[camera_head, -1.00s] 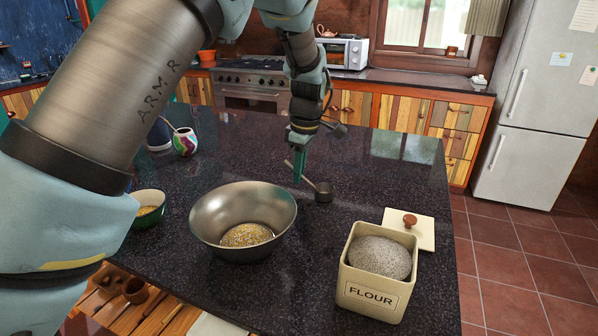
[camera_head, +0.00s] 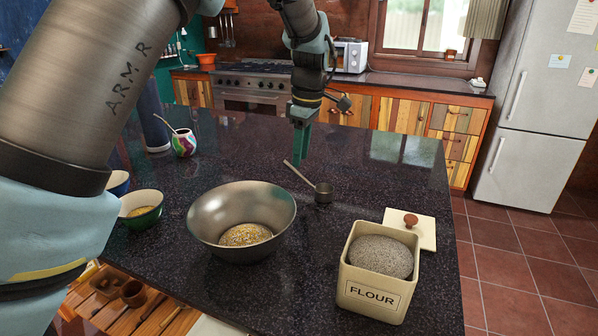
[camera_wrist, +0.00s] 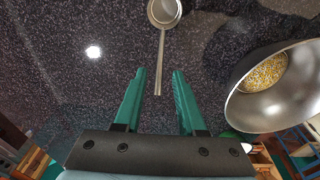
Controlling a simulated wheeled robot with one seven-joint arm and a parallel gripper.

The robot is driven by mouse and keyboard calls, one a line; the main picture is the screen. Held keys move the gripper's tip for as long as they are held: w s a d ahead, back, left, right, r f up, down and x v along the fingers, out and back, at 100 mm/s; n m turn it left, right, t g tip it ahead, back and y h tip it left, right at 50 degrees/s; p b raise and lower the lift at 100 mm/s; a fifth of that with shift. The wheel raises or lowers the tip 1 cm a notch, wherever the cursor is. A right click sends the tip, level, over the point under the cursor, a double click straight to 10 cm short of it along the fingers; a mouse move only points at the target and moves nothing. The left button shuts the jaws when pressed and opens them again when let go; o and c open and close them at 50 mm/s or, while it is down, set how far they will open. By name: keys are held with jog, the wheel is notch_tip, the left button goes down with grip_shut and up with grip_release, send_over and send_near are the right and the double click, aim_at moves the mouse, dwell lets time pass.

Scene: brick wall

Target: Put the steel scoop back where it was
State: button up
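The steel scoop (camera_head: 323,192) lies on the dark countertop between the metal bowl and the flour tin, its handle pointing up and left. My gripper (camera_head: 301,160) is above the counter just behind the handle's end. In the wrist view my gripper (camera_wrist: 155,75) has its two green fingers apart with nothing held between them.
A large metal bowl (camera_head: 205,215) holds grainy contents. A flour tin (camera_head: 372,296) is open, its lid (camera_head: 425,232) lying behind it. The counter's back right is clear.

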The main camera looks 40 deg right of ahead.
aim_at(303, 178)
notch_tip(303, 178, up, 6)
jog(key=shift+s+d+b, duration=0.15)
jog(key=shift+s+b, duration=0.25)
jog(key=shift+r, duration=0.1)
